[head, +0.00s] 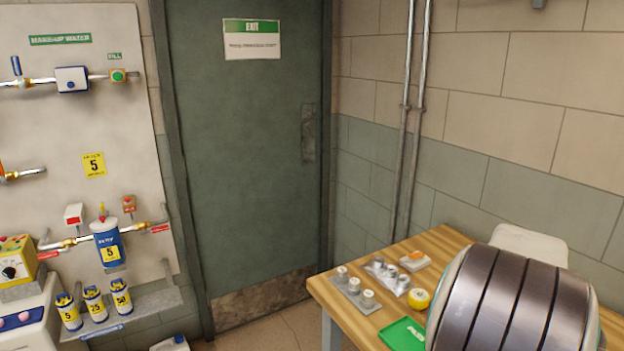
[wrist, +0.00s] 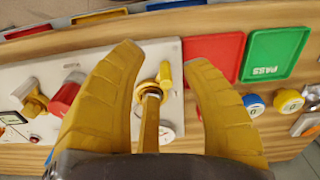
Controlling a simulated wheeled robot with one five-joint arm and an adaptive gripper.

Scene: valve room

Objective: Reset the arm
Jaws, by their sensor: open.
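My gripper (wrist: 163,62) shows in the wrist view with its two yellow fingers spread wide. A brass fitting with a yellow lever (wrist: 165,75) on a white panel (wrist: 205,111) appears between the fingers. I see no finger touching it. Left of the left finger, the panel bears a red cap (wrist: 66,93) and another brass fitting (wrist: 33,103). My gripper is not in the head view.
A wooden table (head: 452,240) holds a green tray (head: 403,334), a yellow roll (head: 418,299) and small grey parts. Left are a valve board (head: 125,180) and shelf (head: 150,301) with several numbered canisters. A closed green door (head: 245,150) stands between.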

